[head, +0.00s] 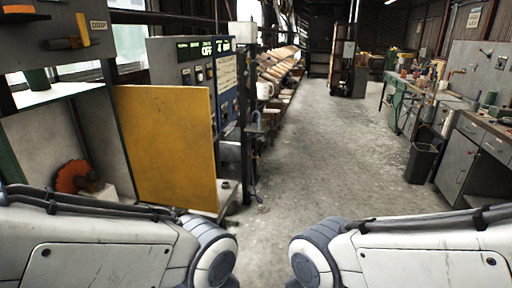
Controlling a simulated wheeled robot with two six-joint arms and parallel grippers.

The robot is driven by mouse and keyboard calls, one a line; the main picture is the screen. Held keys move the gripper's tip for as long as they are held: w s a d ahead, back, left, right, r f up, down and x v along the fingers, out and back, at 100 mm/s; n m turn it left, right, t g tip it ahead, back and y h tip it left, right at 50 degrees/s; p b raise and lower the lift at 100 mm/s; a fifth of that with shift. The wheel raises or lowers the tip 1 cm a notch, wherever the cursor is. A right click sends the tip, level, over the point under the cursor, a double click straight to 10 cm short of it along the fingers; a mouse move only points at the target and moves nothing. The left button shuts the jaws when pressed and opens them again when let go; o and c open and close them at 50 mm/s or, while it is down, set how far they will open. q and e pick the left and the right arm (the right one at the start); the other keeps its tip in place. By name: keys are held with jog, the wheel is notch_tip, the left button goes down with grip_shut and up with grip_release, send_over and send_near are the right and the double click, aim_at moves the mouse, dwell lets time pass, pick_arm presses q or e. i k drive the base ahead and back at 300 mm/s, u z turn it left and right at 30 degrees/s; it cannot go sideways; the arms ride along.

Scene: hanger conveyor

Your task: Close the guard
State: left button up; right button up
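The guard looks to be the flat yellow panel (165,147) at the left of the head view. It stands upright and swung out at the right side of a grey open-fronted housing (104,125). Inside the housing a reddish-orange toothed disc (73,177) shows beside a pale block. The guard stands open, so the inside is exposed. My two arms cross the bottom of the view, below and in front of the housing and panel. Both grippers are out of view, so what they hold cannot be seen.
A control cabinet (189,62) with a lit display stands behind the panel. The concrete floor (320,165) is clear down the middle. A dark bin (421,163) and grey workbenches (462,158) line the right side.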

aim_at(167, 131)
jog(key=z, duration=0.75)
jog(key=i, duration=3.75)
jog(key=u, duration=4.3)
jog(key=k, duration=0.3)
jog(key=u, duration=0.15)
